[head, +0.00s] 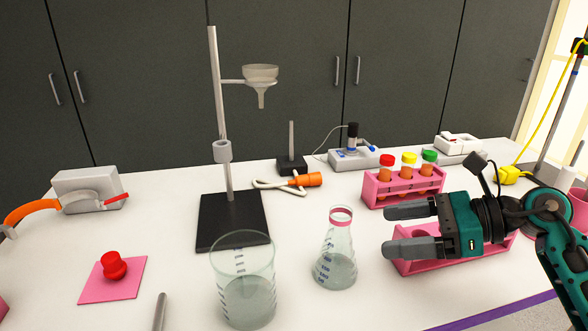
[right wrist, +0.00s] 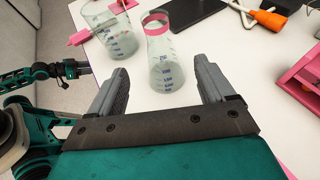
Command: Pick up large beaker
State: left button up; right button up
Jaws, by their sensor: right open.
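The large beaker (head: 245,285) is clear glass with blue marks and stands upright at the front middle of the table. It also shows at the upper left of the right wrist view (right wrist: 118,45). My right gripper (head: 396,230) is open and empty, to the right of the beaker and apart from it. A conical flask (head: 336,262) with a pink neck band stands between them. In the right wrist view the flask (right wrist: 163,72) appears between the open fingers. What looks like my left gripper (right wrist: 80,70) shows small at the left of that view; its jaws are unclear.
A stand (head: 232,222) with a funnel is behind the beaker. A pink rack (head: 384,190) holds capped tubes; another pink rack (head: 480,245) lies under my right gripper. A red object sits on a pink mat (head: 132,290) at left. A grey rod (head: 160,312) is left of the beaker.

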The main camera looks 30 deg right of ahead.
aim_at(243, 262)
jog(key=k, duration=1)
